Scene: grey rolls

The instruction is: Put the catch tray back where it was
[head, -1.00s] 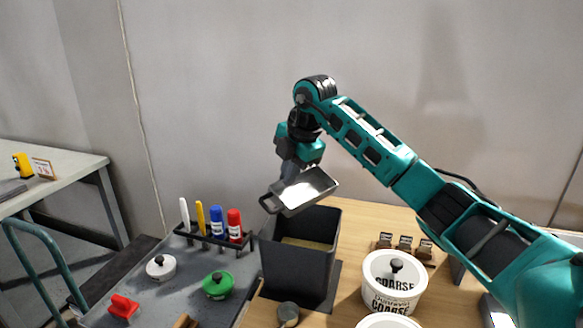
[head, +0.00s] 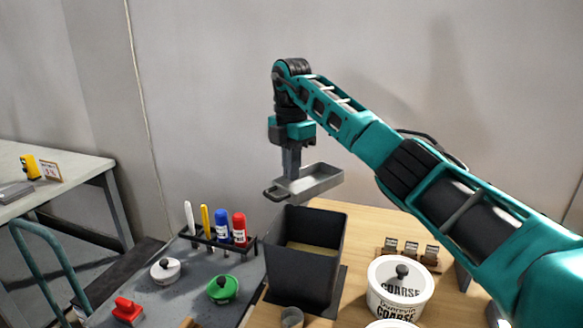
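The catch tray (head: 318,184) is a shallow grey metal pan with a dark loop handle at its left end. It hangs roughly level above the dark square bin (head: 300,269). My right gripper (head: 291,172) comes down from above at the tray's near left part; its fingers look shut on the tray, though the fingertips are partly hidden by it. The dark bin stands open on a dark mat on the wooden table and has tan material inside. My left gripper is not in view.
White tubs marked COARSE (head: 400,287) stand at the right, with small clips on a wooden block (head: 410,253) behind. A marker rack (head: 215,240), a green-lidded pot (head: 222,287), a white lid (head: 165,270) and a red object (head: 128,310) are on the grey surface at left.

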